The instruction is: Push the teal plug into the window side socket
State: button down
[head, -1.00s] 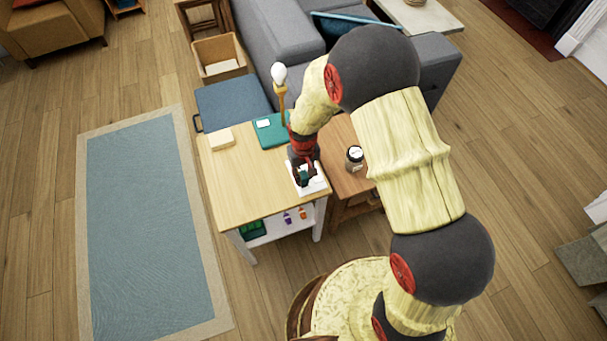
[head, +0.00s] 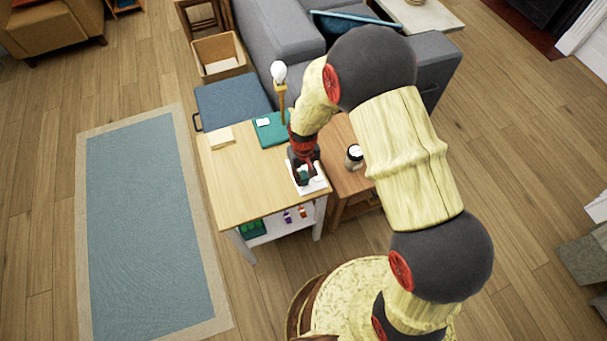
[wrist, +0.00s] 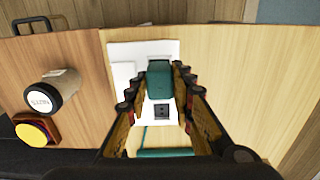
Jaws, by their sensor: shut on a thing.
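The teal plug (wrist: 159,80) is between the fingertips of my gripper (wrist: 158,84), which is shut on it. In the head view the plug (head: 303,173) is a small teal patch below my gripper. A white socket plate (wrist: 171,48) lies on the table under it; its edge also shows in the head view (head: 318,186). One dark socket (wrist: 161,111) is uncovered, just below the plug in the wrist view. The plug hides what is beneath it, so I cannot tell whether it is touching or inside a socket. A teal cord (wrist: 144,136) shows below.
The wooden table (head: 245,190) also bears a teal book-like item (head: 271,134) and a cream block (head: 220,138). A jar with a white lid (wrist: 47,99) stands on the side table, left of the plate in the wrist view. The table's left half is mostly clear.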

aim_at(303, 175)
jog(key=shift+f, duration=0.45)
jog(key=c, duration=1.5)
grip_release()
jog(key=shift+o, duration=0.2)
jog(key=shift+r, duration=0.15)
jog(key=shift+r+p, duration=2.35)
jog(key=shift+r, duration=1.1)
